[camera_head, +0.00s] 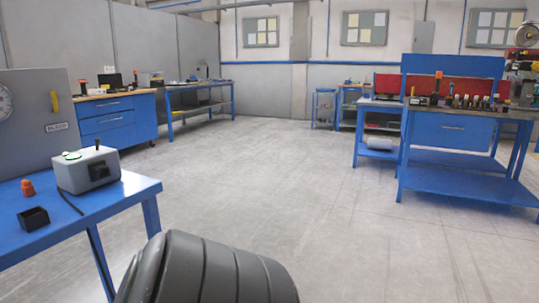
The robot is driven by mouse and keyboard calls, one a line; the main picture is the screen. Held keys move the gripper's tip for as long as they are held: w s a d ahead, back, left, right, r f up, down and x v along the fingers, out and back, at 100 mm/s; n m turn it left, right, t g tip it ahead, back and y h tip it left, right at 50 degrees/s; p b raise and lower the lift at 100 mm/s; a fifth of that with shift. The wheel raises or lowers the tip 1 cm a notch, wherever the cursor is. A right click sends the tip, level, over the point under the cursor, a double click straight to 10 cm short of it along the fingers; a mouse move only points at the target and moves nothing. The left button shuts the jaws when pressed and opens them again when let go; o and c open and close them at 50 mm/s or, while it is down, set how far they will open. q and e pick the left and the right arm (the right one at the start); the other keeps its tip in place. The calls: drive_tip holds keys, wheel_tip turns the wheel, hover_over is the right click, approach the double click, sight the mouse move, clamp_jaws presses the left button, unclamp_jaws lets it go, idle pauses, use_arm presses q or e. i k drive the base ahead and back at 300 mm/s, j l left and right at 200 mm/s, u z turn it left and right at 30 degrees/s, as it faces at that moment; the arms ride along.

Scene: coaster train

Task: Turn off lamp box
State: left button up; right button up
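The lamp box (86,171) is a small light grey box on the blue table at the left. Its top carries a green disc on a white base (72,156) and an upright black lever (97,146). A black part (100,172) sits on its front right face. I cannot tell whether the green disc is lit. A dark cable runs from the box across the table. Neither of my grippers is in view.
A grey panel with a gauge and yellow handle (35,120) stands behind. Workbenches line the back and right (450,133). The middle floor (270,170) is clear.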

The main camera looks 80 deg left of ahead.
sight(71, 170)
drive_tip(key=u, duration=3.5)
